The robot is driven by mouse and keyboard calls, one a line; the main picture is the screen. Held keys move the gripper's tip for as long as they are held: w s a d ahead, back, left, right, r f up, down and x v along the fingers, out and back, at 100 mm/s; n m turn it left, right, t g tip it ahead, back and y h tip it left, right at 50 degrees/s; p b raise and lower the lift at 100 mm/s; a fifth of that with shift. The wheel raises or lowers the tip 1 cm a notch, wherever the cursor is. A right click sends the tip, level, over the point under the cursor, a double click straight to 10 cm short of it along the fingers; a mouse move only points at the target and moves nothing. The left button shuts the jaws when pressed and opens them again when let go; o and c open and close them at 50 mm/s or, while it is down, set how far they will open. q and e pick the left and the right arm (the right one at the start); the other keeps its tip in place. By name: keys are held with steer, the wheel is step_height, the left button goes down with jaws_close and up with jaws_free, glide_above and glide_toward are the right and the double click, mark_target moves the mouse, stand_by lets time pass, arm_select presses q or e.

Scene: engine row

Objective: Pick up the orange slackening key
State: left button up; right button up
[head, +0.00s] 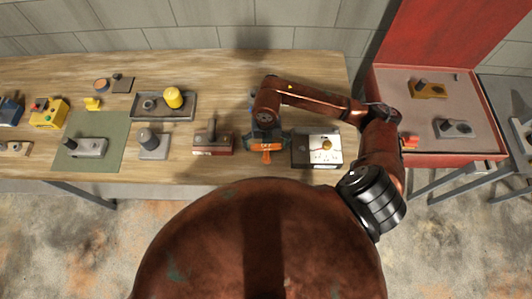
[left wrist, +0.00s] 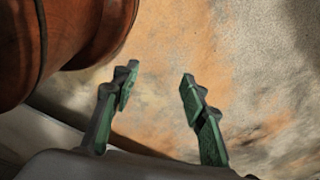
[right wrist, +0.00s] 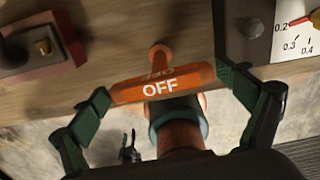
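The orange slackening key (right wrist: 163,84) is T-shaped, with "OFF" in white on its crossbar. In the right wrist view the crossbar spans the space between the fingertips of my right gripper (right wrist: 162,83), which meet its two ends. Its stem points away from the wrist over the wood. In the head view the key (head: 266,148) shows beneath my right gripper (head: 267,140) near the table's front edge. I cannot tell whether the stem's end touches the table. My left gripper (left wrist: 158,75) is open and empty, over bare floor.
The wooden table (head: 215,80) holds a red block with a knob (head: 212,143) left of the key and a dark box with a white scale (head: 323,148) right of it. A grey tray (head: 183,112) and other parts stand further left. A red case (head: 440,145) is at right.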

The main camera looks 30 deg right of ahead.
steer(key=c, duration=0.9)
arm_select(q)
steer(key=shift+s, duration=0.8)
steer(key=shift+w, duration=0.15)
arm_select(e)
steer(key=shift+r, duration=0.1)
